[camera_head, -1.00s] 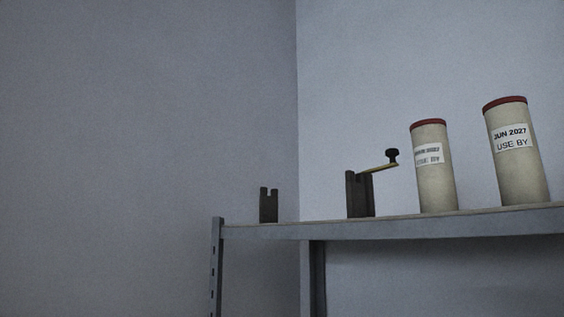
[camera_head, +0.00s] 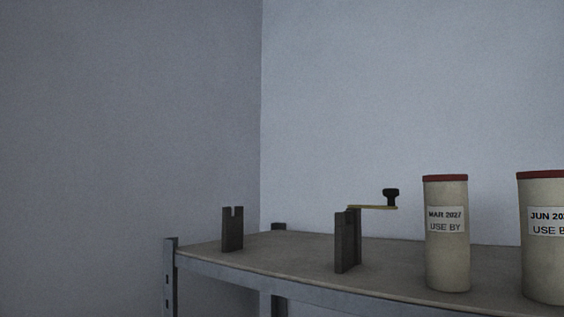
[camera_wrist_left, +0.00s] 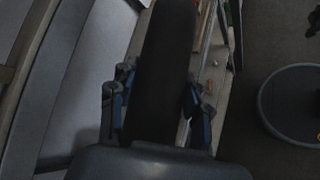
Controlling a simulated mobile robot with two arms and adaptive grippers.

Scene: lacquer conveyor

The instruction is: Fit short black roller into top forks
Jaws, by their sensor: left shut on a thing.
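In the head view, a dark notched fork post (camera_head: 232,229) stands upright on the shelf top at the left. A second dark fork post (camera_head: 347,241) stands to its right, with a crank handle (camera_head: 374,207) at its top that ends in a black knob. In the left wrist view, my left gripper (camera_wrist_left: 158,100) is shut on a thick black roller (camera_wrist_left: 164,70), with one finger on each side of it. Neither gripper shows in the head view, and my right gripper is in no view.
Two cream canisters with red lids, one marked MAR 2027 (camera_head: 447,235) and one JUN 2027 (camera_head: 546,240), stand right of the crank. The shelf top (camera_head: 290,262) between the posts is clear. A round dark bin (camera_wrist_left: 298,105) is on the floor in the wrist view.

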